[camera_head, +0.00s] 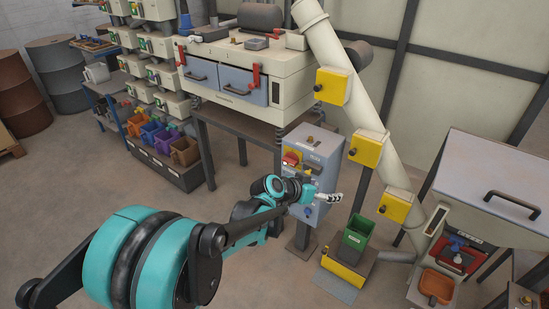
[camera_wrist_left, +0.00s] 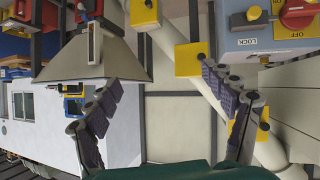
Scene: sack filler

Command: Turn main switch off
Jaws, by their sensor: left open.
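The main switch (camera_head: 291,158) is a red knob on a yellow plate at the upper left of a blue-grey control box. In the left wrist view the red knob (camera_wrist_left: 298,14) is at the top right corner, partly cut off, with OFF lettering on its yellow plate. I cannot tell the knob's setting for sure. My left gripper (camera_head: 328,198) is in front of the lower part of the box, below and right of the switch. In the left wrist view its fingers (camera_wrist_left: 160,78) are spread with nothing between them. My right gripper is not in view.
The control box (camera_head: 322,158) also carries smaller knobs and a LOCK label (camera_wrist_left: 251,41). A slanted pipe with yellow boxes (camera_head: 367,148) runs close to its right. A large machine (camera_head: 240,75) stands above left.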

